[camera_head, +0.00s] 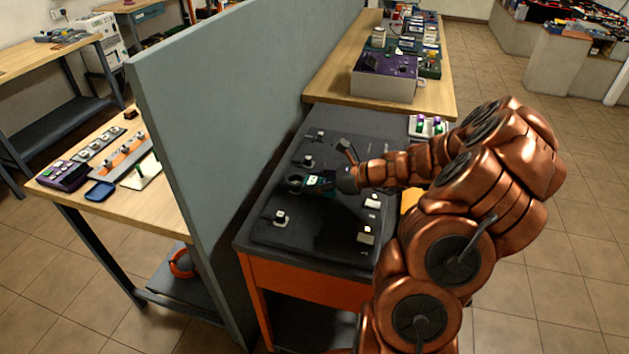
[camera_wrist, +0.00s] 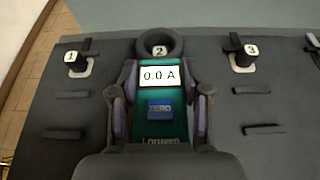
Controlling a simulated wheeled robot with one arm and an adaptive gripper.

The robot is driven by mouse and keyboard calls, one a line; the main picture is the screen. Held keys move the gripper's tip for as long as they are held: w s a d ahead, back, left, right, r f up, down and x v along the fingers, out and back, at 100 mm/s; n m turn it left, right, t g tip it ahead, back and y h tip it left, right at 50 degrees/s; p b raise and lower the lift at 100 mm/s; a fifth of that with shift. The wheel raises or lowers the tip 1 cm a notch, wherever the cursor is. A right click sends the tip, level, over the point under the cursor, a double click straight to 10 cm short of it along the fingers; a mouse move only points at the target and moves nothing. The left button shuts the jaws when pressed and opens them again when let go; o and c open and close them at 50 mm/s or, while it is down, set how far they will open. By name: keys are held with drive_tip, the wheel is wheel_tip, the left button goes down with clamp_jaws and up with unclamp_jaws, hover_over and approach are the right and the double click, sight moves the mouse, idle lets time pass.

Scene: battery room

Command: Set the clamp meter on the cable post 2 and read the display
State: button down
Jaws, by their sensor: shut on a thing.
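The clamp meter (camera_wrist: 174,125) is teal with a dark ring-shaped jaw (camera_wrist: 180,44) at its far end. Its white display (camera_wrist: 157,76) reads "0.0 A". My gripper (camera_wrist: 160,95) is shut on the meter's body, one finger on each side. The label "2" of cable post 2 (camera_wrist: 159,50) shows within the ring, which appears to be around the post; the rest of the post is mostly hidden. In the head view the meter (camera_head: 317,182) lies low over the dark bench panel. Post 1 (camera_wrist: 77,58) stands left of the ring and post 3 (camera_wrist: 243,54) right.
A tall grey partition (camera_head: 215,130) stands just beyond the posts. White-labelled parts (camera_head: 372,201) sit along the panel's near right side. A purple-topped box (camera_head: 384,78) stands on the wooden table behind. Tiled floor (camera_head: 530,310) at right is clear.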

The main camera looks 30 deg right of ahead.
drive_tip(key=shift+f+b, duration=0.3)
drive_tip(key=shift+f, duration=0.3)
idle(0.6)
drive_tip(key=c, duration=0.8)
unclamp_jaws()
drive_tip(key=shift+p+v, duration=2.65)
drive_tip(key=shift+v, duration=2.85)
